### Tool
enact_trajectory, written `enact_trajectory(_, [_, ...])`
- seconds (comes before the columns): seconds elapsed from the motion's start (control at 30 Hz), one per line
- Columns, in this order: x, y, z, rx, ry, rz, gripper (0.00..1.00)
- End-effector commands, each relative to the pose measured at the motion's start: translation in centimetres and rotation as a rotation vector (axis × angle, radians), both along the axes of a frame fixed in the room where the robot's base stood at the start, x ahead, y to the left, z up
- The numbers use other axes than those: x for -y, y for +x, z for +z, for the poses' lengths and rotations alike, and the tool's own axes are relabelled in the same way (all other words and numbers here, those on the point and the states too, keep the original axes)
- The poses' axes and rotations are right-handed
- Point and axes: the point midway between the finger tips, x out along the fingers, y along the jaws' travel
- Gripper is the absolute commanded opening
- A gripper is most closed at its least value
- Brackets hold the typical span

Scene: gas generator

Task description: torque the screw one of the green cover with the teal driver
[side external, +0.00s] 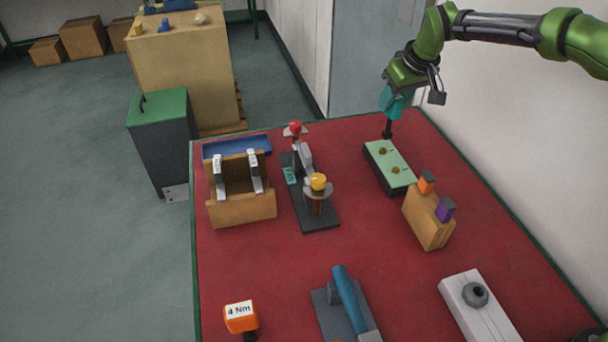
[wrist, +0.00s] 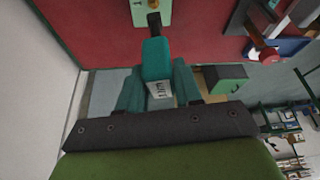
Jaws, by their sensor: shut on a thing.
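My gripper (side external: 394,84) is shut on the teal driver (side external: 391,103) and holds it over the back right of the red table. The driver's dark shaft (side external: 387,130) points down near the far end of the green cover (side external: 378,151). I cannot tell whether its tip touches anything. Two brass screws (side external: 383,150) (side external: 396,170) show on the cover. In the wrist view the teal driver (wrist: 155,58) sits between the fingers of my gripper (wrist: 157,82), and its dark shaft overlaps the near edge of the green cover (wrist: 141,15).
A wooden block with orange and purple tops (side external: 426,222) stands right of the cover. A dark fixture with a yellow knob (side external: 318,182) and a wooden holder (side external: 242,210) stand left. An orange "4 Nm" driver (side external: 240,316) is at the front left. A wall runs along the right.

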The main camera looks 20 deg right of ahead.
Motion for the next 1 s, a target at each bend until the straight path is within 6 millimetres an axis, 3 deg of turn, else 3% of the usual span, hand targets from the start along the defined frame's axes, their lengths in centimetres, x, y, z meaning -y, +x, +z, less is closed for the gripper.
enact_trajectory(0.27, [0.0,0.0,1.4,0.008,0.003,0.189,0.04])
enact_trajectory(0.67, [0.0,0.0,1.5,0.009,0.003,0.203,0.04])
enact_trajectory(1.0, [0.0,0.0,-1.3,0.006,0.003,0.202,0.04])
